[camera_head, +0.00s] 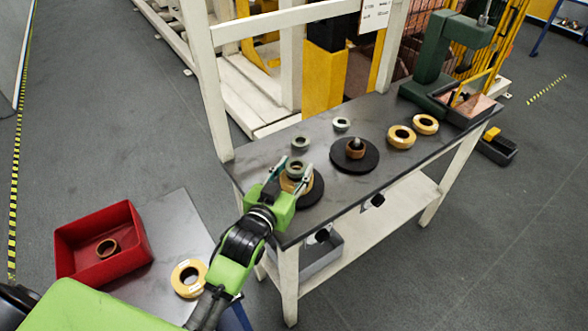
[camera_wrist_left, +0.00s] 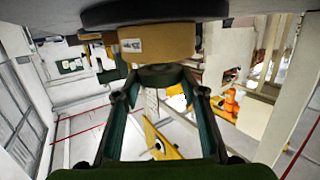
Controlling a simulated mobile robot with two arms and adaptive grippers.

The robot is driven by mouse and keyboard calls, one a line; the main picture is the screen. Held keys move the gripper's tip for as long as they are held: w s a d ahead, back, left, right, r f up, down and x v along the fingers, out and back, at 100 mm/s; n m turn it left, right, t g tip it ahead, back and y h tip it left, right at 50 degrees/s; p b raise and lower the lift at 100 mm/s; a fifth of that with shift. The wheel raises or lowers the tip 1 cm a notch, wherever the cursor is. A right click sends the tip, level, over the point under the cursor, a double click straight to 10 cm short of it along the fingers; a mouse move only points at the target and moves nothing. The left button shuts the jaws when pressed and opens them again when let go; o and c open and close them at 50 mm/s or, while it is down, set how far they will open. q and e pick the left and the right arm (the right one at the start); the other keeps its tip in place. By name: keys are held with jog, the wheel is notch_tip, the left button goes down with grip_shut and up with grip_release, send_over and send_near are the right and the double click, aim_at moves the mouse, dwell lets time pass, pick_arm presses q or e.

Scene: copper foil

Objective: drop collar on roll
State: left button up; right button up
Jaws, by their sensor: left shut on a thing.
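My left gripper (camera_head: 293,172) is shut on a grey collar (camera_head: 296,165), gripping it from the near side. Below it is a tan roll (camera_head: 290,186) on a round black base (camera_head: 312,192) near the bench's left end. In the left wrist view the dark collar (camera_wrist_left: 160,72) sits between the fingertips, right against the labelled roll (camera_wrist_left: 157,42); whether it touches is hard to tell. The black base (camera_wrist_left: 150,12) crosses the top of that view. Fingers and collar partly hide the roll in the head view. My right gripper is not in view.
A second black base (camera_head: 369,163) carries a brown ring around a post. Two grey collars (camera_head: 300,142) (camera_head: 342,124) and two tan rolls (camera_head: 402,137) (camera_head: 425,124) lie on the bench. A green press (camera_head: 434,60) stands right. A red bin (camera_head: 75,240) is lower left.

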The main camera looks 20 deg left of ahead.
pick_arm(q)
jog(key=shift+f, duration=0.4)
jog(key=o, duration=1.3)
jog(key=shift+s+f, duration=0.1)
jog(key=shift+c, duration=0.2)
jog(key=shift+f, duration=0.1)
jog(key=shift+r, duration=0.75)
jog(key=s, duration=0.3)
jog(key=s+r+b, duration=0.1)
jog(key=s, duration=0.6)
jog(key=shift+s+a+r, duration=0.25)
jog(key=shift+s+a, duration=0.1)
jog(key=shift+a, duration=0.05)
jog(key=shift+s+r, duration=0.25)
jog(key=shift+s, duration=0.25)
